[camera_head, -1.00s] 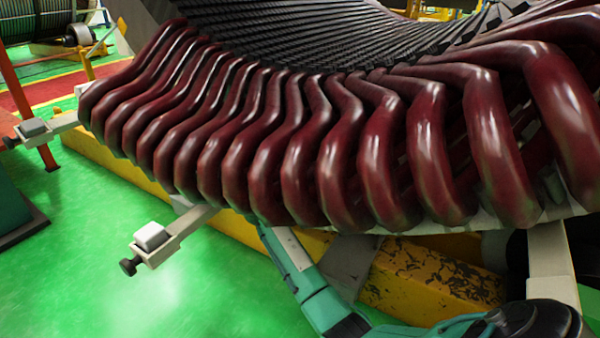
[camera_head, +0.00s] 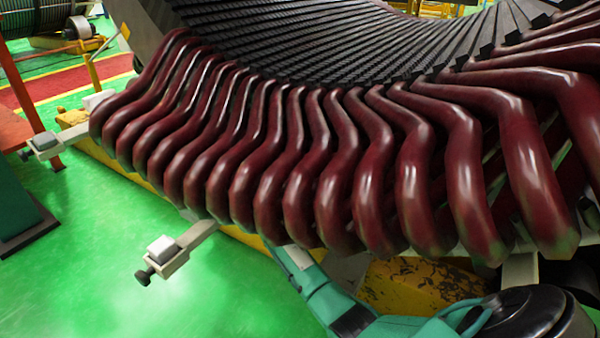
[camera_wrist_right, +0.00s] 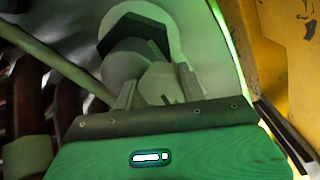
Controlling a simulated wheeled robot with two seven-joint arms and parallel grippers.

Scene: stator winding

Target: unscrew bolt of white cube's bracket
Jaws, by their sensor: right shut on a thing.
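A white cube (camera_head: 162,247) sits on a grey bracket (camera_head: 185,250) that sticks out below the dark red coils; a black bolt (camera_head: 143,276) is at the bracket's outer end, with no gripper at it. A second white cube (camera_head: 44,141) sits on a similar bracket farther left. My right arm reaches from the lower right under the coils, which hide its gripper in the head view. In the right wrist view my right gripper (camera_wrist_right: 158,92) is shut on a grey bolt-like part (camera_wrist_right: 150,78), with a dark hexagonal piece (camera_wrist_right: 132,34) beyond it. My left gripper is not in view.
The row of thick red coils (camera_head: 330,190) overhangs my right arm. A worn yellow beam (camera_head: 420,285) runs under the coils and shows close on the right in the wrist view. Open green floor (camera_head: 90,270) lies around the front cube.

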